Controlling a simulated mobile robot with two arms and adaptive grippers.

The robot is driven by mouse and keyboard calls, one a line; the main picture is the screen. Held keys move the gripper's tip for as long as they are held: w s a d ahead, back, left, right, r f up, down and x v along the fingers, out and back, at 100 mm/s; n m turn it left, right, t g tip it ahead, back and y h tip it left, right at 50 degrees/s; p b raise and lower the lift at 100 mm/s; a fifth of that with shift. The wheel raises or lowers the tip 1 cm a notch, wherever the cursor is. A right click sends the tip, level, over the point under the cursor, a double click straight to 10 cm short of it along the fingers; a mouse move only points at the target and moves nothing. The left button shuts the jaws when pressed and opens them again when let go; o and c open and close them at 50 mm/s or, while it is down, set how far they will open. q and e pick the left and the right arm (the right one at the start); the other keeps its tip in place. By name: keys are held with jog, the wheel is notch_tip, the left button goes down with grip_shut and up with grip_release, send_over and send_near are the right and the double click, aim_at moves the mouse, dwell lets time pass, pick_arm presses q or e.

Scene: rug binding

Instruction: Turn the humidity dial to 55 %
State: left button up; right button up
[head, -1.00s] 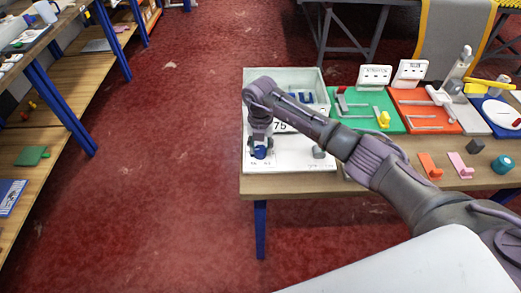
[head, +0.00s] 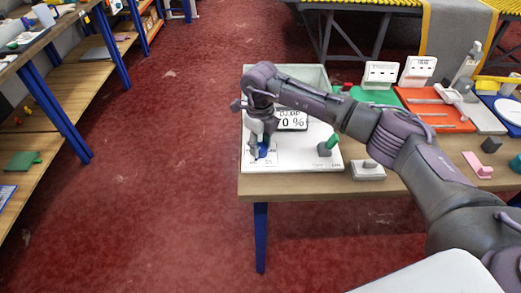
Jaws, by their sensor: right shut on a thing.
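The white control box (head: 305,158) stands at the left end of the wooden table. Its display (head: 291,119) reads 70 %, partly covered by my arm. The blue dial (head: 264,151) sits low on the left of the box's front panel, with small scale marks around it. My right gripper (head: 260,147) points down over the dial and is shut on it. The gripper hides much of the dial, so its pointer cannot be read. My left gripper is out of view.
A grey knob with a green lever (head: 328,144) stands on the panel's right. A light grey block (head: 368,170) lies beside the box. Green (head: 376,97) and orange (head: 440,118) boards lie farther right. The red floor is clear on the left.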

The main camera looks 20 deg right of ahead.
jog(key=n+b, duration=0.4)
jog(key=n, duration=0.2)
jog(key=shift+n+b, duration=0.3)
jog(key=n+b, duration=0.2)
jog(key=n, duration=0.1)
jog(key=shift+r+n+b, duration=0.15)
jog(key=shift+n+b, duration=0.4)
jog(key=shift+n, duration=0.95)
jog(key=o, duration=1.1)
jog(key=shift+o, duration=0.2)
